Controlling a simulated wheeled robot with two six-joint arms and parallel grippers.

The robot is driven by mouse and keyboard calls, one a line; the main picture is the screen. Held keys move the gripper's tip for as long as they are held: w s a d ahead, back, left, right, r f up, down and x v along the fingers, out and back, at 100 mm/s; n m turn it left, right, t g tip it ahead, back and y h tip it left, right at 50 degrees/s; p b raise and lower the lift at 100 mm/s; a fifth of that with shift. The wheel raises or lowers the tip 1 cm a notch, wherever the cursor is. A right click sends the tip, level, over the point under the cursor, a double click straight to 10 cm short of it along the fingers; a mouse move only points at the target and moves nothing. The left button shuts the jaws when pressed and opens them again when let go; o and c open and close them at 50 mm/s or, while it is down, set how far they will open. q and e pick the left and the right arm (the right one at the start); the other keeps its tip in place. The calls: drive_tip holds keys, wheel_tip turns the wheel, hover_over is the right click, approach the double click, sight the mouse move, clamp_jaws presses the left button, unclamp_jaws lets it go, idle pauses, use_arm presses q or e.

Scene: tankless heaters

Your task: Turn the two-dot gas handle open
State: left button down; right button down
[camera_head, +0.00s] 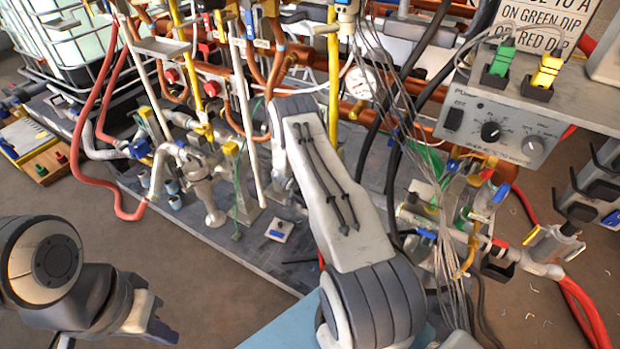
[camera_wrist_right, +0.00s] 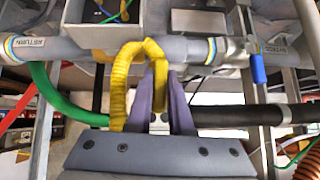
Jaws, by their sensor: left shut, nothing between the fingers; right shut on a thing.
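In the right wrist view, my right gripper (camera_wrist_right: 162,105) is shut on a yellow curved handle (camera_wrist_right: 122,80). The handle loops over in front of a grey pipe, and one end passes between the fingertips. I see no dots on it, so I cannot tell whether it is the two-dot gas handle. In the head view my right arm reaches into the piping, and its gripper is hidden behind the arm. My left gripper (camera_head: 158,328) is at the lower left of the head view, shut and empty, apart from the heaters.
In the wrist view a labelled grey pipe (camera_wrist_right: 75,46) crosses, with a green hose (camera_wrist_right: 60,100) and a blue-handled valve (camera_wrist_right: 258,66) nearby. In the head view a grey control box (camera_head: 510,125) and hanging wires stand right of my arm.

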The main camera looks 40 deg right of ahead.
drive_tip(key=shift+d, duration=0.25)
drive_tip(key=c, duration=0.8)
unclamp_jaws()
drive_tip(key=shift+s, duration=0.1)
drive_tip(key=shift+a, duration=0.1)
drive_tip(key=p+v, duration=0.2)
drive_tip(key=v, duration=0.8)
drive_tip(key=shift+a+r, duration=0.15)
drive_tip(key=shift+a, duration=0.05)
